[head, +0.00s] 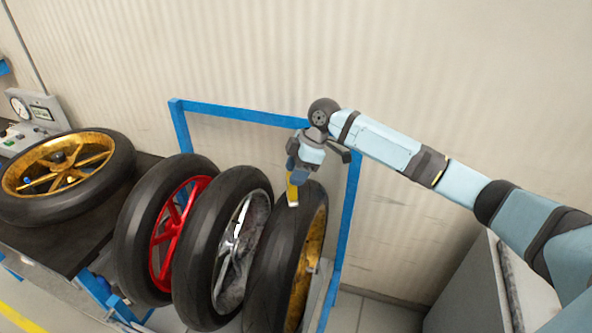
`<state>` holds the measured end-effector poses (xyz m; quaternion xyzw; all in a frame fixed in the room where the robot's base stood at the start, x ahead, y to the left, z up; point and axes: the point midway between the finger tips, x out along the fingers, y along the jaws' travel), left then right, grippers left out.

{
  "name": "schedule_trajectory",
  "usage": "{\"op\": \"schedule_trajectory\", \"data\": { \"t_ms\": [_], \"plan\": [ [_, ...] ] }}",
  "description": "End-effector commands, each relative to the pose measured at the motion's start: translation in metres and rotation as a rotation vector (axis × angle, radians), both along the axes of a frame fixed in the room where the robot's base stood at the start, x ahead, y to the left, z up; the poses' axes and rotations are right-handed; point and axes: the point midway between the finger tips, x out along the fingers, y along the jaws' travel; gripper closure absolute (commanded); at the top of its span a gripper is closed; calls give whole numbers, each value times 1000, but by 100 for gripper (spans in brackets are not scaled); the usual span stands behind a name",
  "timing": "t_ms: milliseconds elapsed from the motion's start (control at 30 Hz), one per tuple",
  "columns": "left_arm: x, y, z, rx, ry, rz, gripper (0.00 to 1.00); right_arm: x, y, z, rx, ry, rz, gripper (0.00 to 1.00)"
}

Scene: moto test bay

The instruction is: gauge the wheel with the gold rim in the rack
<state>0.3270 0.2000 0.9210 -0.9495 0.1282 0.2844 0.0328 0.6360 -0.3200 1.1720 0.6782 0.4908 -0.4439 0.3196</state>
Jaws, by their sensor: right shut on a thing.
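The wheel with the gold rim (312,252) stands upright at the right end of the blue rack (245,114), its black tyre facing me at an angle. My right gripper (296,176) is above the top of this tyre, pointing down. It is shut on a small yellow gauge (292,190) with a pale tip. The tip is at the upper tread of the tyre; I cannot tell whether it touches. My left gripper is not in view.
A red-rimmed wheel (160,245) and a silver-rimmed wheel (232,250) stand left of it in the rack. Another gold-rimmed wheel (25,172) lies flat on a dark bench at left, by a dial instrument (40,112). A grey cabinet (465,285) stands at lower right.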

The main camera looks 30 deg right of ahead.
Motion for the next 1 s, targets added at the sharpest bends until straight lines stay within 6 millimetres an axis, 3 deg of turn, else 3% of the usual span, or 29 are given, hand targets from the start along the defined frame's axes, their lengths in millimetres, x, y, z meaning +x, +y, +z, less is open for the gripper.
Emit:
{"op": "schedule_trajectory", "data": {
  "t_ms": [1000],
  "plan": [
    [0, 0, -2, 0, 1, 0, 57, 0, 0, -13, 0, 0, 0, 75]
  ]
}}
